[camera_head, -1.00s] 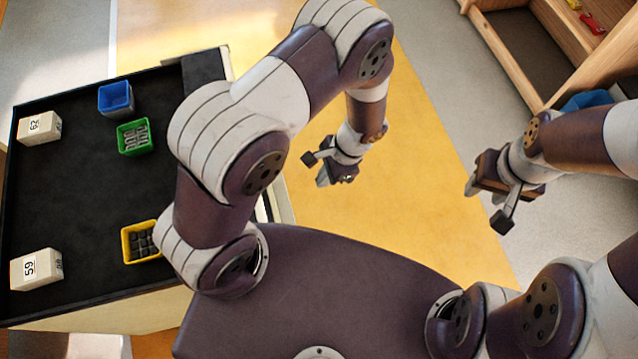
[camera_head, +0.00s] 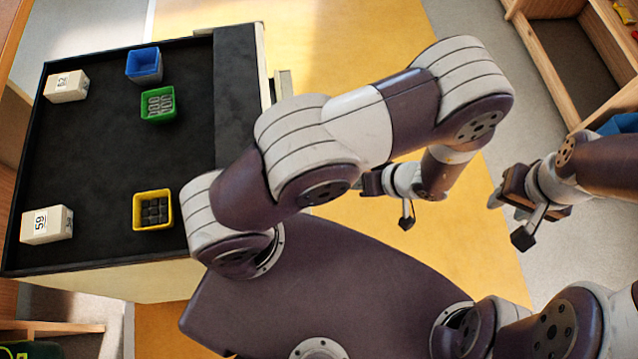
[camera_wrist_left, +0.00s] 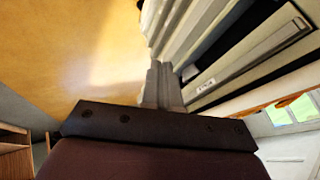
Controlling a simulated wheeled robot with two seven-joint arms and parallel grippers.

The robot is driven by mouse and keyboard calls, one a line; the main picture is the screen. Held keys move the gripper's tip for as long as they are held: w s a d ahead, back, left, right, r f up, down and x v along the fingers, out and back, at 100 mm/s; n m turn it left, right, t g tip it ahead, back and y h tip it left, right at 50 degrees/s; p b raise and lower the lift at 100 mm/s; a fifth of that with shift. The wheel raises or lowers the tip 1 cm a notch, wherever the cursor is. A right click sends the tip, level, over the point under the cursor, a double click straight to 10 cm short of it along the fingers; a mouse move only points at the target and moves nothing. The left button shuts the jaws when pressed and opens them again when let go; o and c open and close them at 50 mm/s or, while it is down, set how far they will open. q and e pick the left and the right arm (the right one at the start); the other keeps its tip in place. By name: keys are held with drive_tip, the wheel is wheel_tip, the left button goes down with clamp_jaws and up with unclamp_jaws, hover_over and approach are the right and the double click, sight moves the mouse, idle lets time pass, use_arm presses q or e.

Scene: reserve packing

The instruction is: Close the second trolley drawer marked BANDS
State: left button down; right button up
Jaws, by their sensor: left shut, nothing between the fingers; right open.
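The trolley (camera_head: 110,130) with a black top stands at the left in the head view. A pale drawer front (camera_head: 283,84) sticks out a little from its right side, partly behind my left arm. In the left wrist view, drawer fronts (camera_wrist_left: 245,62) with pale handle bars run diagonally at the upper right. One carries a small label (camera_wrist_left: 206,86) too small to read, so I cannot tell which drawer is BANDS. My left gripper (camera_head: 368,182) is shut and empty, pointing toward the trolley; its fingers (camera_wrist_left: 161,84) show beside the fronts. My right gripper (camera_head: 504,200) is open and empty, away from the trolley.
On the trolley top are a blue bin (camera_head: 144,66), a green bin (camera_head: 158,104), a yellow bin (camera_head: 152,210) and two white boxes, one marked 59 (camera_head: 47,225). A wooden shelf unit (camera_head: 545,75) stands at the upper right. The yellow floor (camera_head: 400,30) between is clear.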

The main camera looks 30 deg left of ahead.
use_arm(q)
drive_tip(key=s+a+f+b, duration=0.1)
drive_tip(key=a+f+b, duration=0.1)
drive_tip(key=a+f, duration=0.6)
drive_tip(key=shift+s+a, duration=0.35)
drive_tip(key=shift+a, duration=0.15)
